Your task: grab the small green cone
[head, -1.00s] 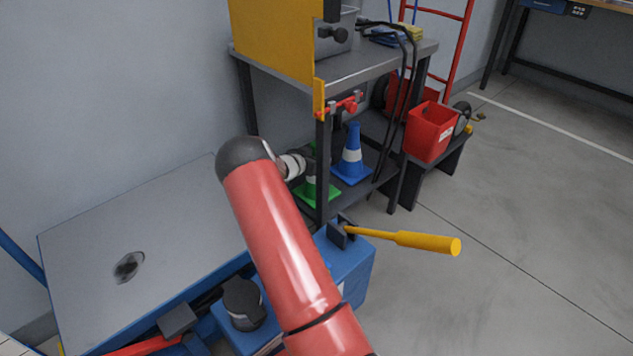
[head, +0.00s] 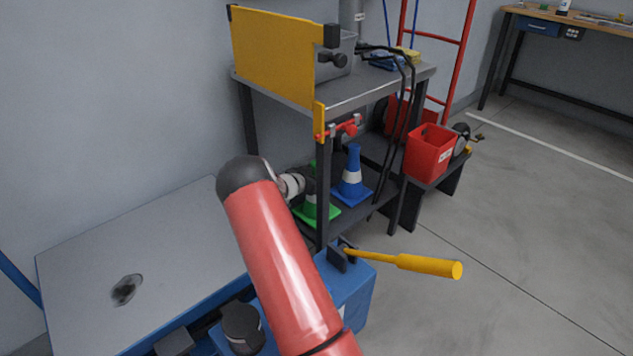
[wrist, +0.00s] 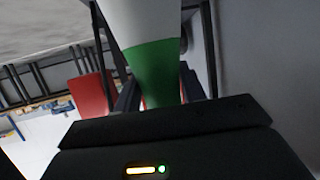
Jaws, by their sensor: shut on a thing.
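The small green cone (head: 320,213) with a white band stands on the lower shelf of the grey cart, partly hidden behind my arm and a cart leg. I cannot tell whether its base is clear of the shelf. In the wrist view, the cone's green and white body (wrist: 153,68) fills the space between the fingers. My gripper (wrist: 157,92) is shut on it. In the head view, my gripper (head: 308,186) is mostly hidden by my red arm.
A blue cone (head: 352,180) stands right beside the green one. The cart's front leg (head: 323,190) is close to my gripper. A red bin (head: 430,153) is to the right. A yellow-handled tool (head: 425,265) sticks out from a blue box (head: 352,295). Floor at right is clear.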

